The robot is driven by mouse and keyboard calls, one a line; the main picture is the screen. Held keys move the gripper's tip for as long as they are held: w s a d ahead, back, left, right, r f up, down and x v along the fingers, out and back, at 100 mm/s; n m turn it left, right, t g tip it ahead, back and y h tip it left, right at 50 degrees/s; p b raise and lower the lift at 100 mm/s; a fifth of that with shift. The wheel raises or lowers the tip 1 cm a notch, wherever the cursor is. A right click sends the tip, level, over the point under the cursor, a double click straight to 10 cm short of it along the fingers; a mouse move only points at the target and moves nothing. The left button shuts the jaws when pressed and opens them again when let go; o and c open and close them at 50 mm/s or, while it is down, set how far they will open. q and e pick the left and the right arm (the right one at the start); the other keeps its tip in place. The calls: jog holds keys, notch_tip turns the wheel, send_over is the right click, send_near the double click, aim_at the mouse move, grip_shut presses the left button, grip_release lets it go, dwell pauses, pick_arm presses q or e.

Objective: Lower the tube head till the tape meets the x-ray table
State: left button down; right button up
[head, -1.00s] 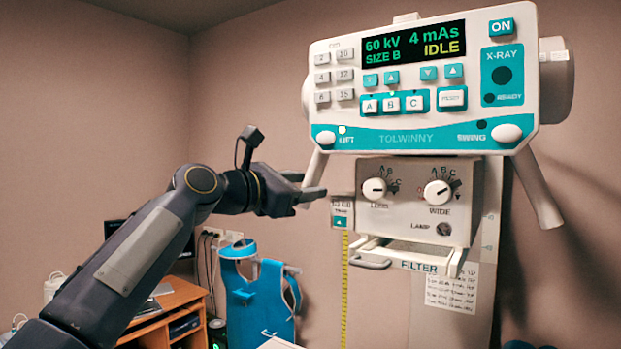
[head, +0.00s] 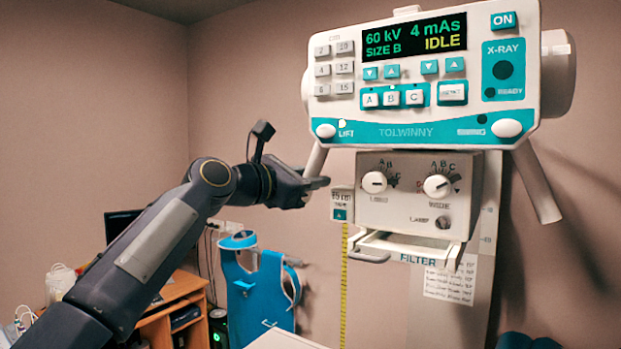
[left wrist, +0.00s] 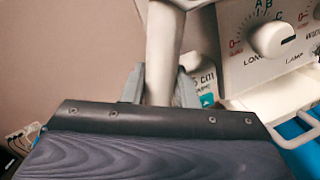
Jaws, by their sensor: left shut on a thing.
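The white and teal tube head (head: 420,135) fills the upper right of the head view, its display reading IDLE. A white handle bar (head: 316,158) slants down from its left side. My left gripper (head: 318,183) is shut on the lower part of this bar. In the left wrist view the bar (left wrist: 162,55) stands between the two grey fingers (left wrist: 160,85). The yellow tape (head: 344,285) hangs from a small labelled box (head: 342,205); its lower end is out of frame. A pale flat surface (head: 285,340), probably the x-ray table, shows at the bottom edge. My right gripper is out of view.
A filter tray with a grey pull (head: 369,258) sticks out below the dial box (head: 415,200). A blue apron (head: 262,290) hangs behind my left arm. A wooden desk (head: 175,300) stands at the lower left.

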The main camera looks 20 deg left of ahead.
pick_arm(q)
notch_tip(320, 180, down, 7)
jog(key=b, duration=0.4)
jog(key=shift+b, duration=0.35)
jog(key=shift+r, duration=0.1)
jog(key=c, duration=1.2)
grip_release()
jog(key=shift+o, duration=0.2)
jog(key=b+v, duration=0.2)
jog(key=v, duration=0.6)
